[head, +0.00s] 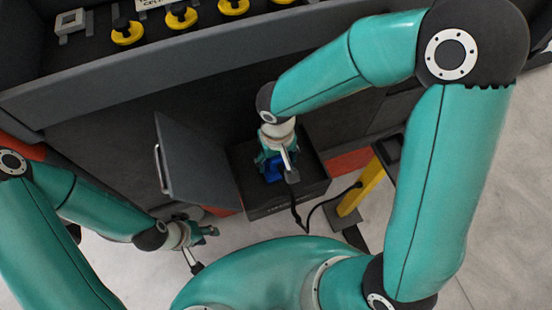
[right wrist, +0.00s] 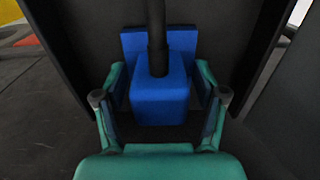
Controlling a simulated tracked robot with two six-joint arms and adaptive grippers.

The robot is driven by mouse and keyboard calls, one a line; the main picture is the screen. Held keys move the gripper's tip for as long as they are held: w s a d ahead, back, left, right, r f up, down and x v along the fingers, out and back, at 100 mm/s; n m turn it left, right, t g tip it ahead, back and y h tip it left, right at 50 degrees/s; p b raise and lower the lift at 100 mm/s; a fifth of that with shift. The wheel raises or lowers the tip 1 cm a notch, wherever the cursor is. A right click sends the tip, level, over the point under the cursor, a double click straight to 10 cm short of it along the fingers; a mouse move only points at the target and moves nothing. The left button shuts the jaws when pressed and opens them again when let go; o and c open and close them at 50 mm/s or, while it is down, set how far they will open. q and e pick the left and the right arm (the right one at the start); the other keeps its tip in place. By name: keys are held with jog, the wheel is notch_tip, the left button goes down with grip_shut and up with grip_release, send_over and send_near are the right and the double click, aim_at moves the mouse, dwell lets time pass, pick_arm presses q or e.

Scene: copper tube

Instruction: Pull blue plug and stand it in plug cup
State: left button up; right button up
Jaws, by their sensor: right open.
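The blue plug (head: 270,170) is in a dark open compartment in the middle of the head view, partly hidden by my right gripper (head: 276,160). In the right wrist view the blue plug (right wrist: 160,98) has a wide blue plate behind it and a black cable (right wrist: 157,35) coming out of it. My right gripper (right wrist: 160,90) is open, with one finger on each side of the plug. I cannot tell whether the fingers touch it. My left gripper (head: 205,231) is low at the left, apart from the plug. I cannot make out the plug cup.
A grey door (head: 195,165) with a handle stands open just left of the compartment (head: 290,203). The cable loops down toward a yellow post (head: 362,187) at the right. Pale floor is below.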

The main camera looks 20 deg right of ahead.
dwell(0.3)
grip_shut()
jog(key=shift+r, duration=0.2)
jog(key=shift+r+p, duration=1.95)
jog(key=shift+r, duration=0.85)
